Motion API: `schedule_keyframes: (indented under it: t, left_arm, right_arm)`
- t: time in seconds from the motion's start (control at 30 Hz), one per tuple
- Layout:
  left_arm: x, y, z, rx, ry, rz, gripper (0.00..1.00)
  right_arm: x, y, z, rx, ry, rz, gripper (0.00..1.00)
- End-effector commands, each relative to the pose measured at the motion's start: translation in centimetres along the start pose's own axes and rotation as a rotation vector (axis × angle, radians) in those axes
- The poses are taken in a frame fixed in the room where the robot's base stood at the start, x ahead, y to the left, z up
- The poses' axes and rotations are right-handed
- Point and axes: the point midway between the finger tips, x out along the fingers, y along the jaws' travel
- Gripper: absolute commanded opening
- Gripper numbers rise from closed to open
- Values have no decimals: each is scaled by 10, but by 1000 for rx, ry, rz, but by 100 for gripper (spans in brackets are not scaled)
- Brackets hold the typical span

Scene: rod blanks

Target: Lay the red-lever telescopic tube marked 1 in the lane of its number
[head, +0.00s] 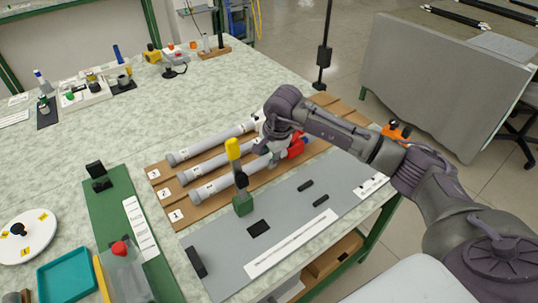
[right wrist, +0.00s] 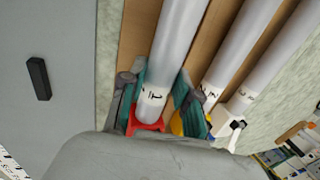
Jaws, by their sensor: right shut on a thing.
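The red-lever tube (head: 222,185) is a pale grey rod, nearest of three on the brown lane board (head: 148,170). It lies along the lane with card 1 (head: 176,215); whether it fully touches the board I cannot tell. My right gripper (head: 272,152) is shut around its right end, beside the red lever (head: 297,147). In the right wrist view, the tube (right wrist: 176,45) runs between the padded fingers (right wrist: 160,95), with a dark mark on its white band and red (right wrist: 147,126) below. My left gripper is not in view.
Two similar tubes lie in lanes 2 (head: 203,170) and 3 (head: 205,147). A grey mat (head: 275,225) with small black blocks lies nearer. Bare table shows behind the board.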

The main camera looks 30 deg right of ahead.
Motion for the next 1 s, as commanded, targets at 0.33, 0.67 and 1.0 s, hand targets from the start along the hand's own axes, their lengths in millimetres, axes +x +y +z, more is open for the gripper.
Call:
schedule_keyframes:
  t: [0.33, 0.67, 1.0]
  left_arm:
    - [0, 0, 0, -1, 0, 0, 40]
    - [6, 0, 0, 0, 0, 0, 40]
    - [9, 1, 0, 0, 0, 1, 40]
  right_arm:
    - [0, 0, 0, 1, 0, -2, 12]
    - [6, 1, 0, 1, 0, -1, 12]
    - [9, 2, 0, 1, 0, -1, 46]
